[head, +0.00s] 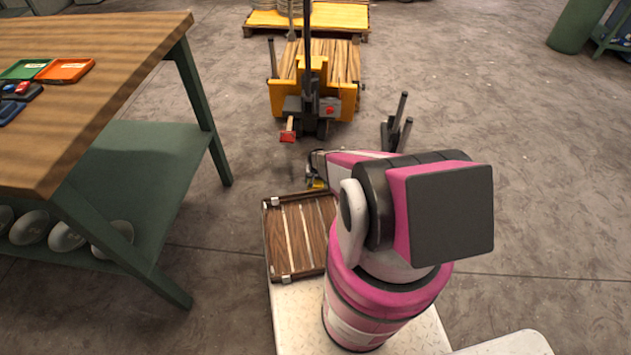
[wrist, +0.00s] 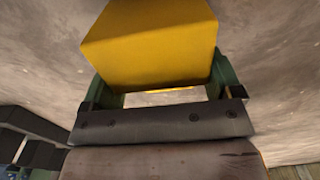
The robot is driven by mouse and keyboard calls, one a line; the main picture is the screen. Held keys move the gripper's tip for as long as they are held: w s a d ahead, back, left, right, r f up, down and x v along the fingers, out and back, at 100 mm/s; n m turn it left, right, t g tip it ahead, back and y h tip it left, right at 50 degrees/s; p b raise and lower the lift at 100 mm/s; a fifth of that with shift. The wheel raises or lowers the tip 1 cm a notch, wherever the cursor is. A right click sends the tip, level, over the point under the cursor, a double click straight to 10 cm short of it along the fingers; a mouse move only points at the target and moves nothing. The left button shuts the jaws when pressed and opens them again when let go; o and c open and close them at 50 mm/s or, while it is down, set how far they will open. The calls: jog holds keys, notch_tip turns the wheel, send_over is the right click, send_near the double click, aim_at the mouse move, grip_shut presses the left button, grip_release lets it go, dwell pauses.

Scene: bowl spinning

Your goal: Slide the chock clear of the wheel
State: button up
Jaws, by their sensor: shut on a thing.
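My gripper (head: 316,172) reaches forward over the floor past the front of my base. In the wrist view my gripper (wrist: 160,72) has its green fingers on either side of a yellow block (wrist: 150,40), the likely chock, and is shut on it. A small part of the yellow block (head: 318,184) shows in the head view, mostly hidden by my arm. The yellow cart (head: 345,100) stands beyond it, with a dark wheel (head: 324,128) low at its front. Bare floor shows between the gripper and this wheel.
A wooden workbench (head: 90,90) with green legs stands at left. A red-headed tool with a wooden handle (head: 288,135) is at the cart's front left. Dark upright posts (head: 397,125) stand right of the gripper. A slatted wooden crate (head: 300,235) sits close in front. Floor at right is clear.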

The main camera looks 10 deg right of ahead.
jog(key=shift+s+f, duration=0.4)
jog(key=shift+s, duration=0.4)
jog(key=o, duration=1)
jog(key=shift+w+a+r, duration=0.1)
jog(key=shift+w+r, duration=0.05)
jog(key=shift+r, duration=1.3)
jog(key=shift+w+d+r, duration=0.1)
jog(key=shift+w+r, duration=0.05)
jog(key=shift+r, duration=1.25)
jog(key=shift+w+a+r, duration=0.1)
jog(key=shift+w+r, duration=0.05)
jog(key=shift+r, duration=1.3)
